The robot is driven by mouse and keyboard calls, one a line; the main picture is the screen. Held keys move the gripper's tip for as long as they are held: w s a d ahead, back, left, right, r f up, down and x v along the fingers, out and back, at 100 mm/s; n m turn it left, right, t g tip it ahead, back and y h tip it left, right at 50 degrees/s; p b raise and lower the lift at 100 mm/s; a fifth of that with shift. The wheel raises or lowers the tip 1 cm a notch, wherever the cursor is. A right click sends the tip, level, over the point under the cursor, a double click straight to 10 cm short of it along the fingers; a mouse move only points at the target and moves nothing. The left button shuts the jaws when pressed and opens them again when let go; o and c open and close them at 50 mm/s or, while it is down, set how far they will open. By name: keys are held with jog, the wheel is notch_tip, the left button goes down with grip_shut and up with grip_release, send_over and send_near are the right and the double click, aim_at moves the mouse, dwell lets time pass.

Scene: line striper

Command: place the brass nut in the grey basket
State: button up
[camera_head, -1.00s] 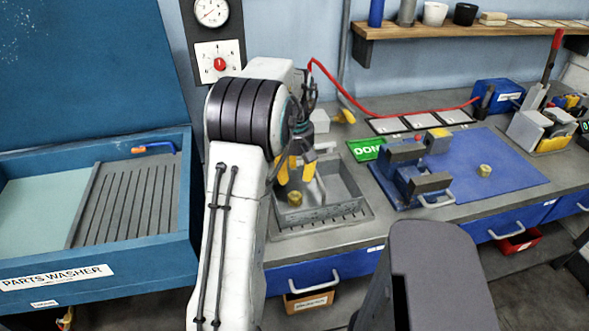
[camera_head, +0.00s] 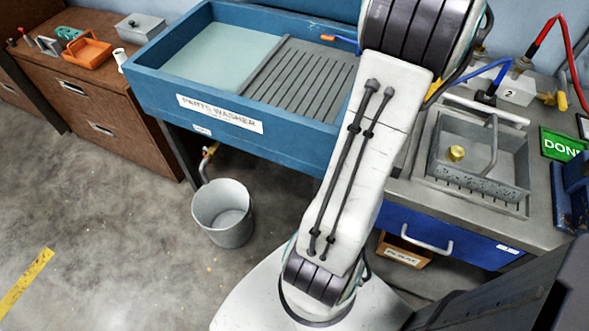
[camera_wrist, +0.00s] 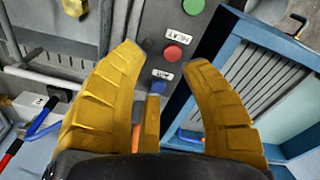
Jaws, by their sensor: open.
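The grey basket (camera_head: 478,184) sits on the workbench at the right of the head view, with its handle across it. A brass nut (camera_head: 456,153) lies inside the basket, towards its left side. My gripper (camera_wrist: 164,58) shows in the wrist view with its yellow fingers spread and nothing between them. It is apart from the basket and faces a grey panel with buttons. In the head view my gripper is mostly hidden behind my arm.
The blue parts washer (camera_head: 285,135) stands left of my arm. A grey bucket (camera_head: 222,212) is on the floor below it. A green sign (camera_head: 562,145) stands right of the basket. A wooden cabinet (camera_head: 105,100) is at the far left, with open floor before it.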

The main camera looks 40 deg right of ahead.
jog(key=w+a+r+n+t, duration=0.1)
jog(key=w+a, duration=0.3)
jog(key=a, duration=0.3)
jog(key=w+a+n, duration=0.1)
jog(key=w+a, duration=0.3)
jog(key=a, duration=0.4)
jog(key=w+a+r+n+t, duration=0.1)
jog(key=w+a+n, duration=0.1)
jog(key=w+a, duration=0.35)
jog(key=s+a+f+n, duration=0.1)
jog(key=s+a+f, duration=0.1)
jog(key=a, duration=0.7)
jog(key=s+a+f+n+t, duration=0.1)
jog(key=s+a+f+n, duration=0.1)
jog(key=s+a, duration=0.3)
jog(key=a, duration=0.4)
jog(key=shift+a+f+y, duration=0.15)
jog(key=shift+y, duration=0.25)
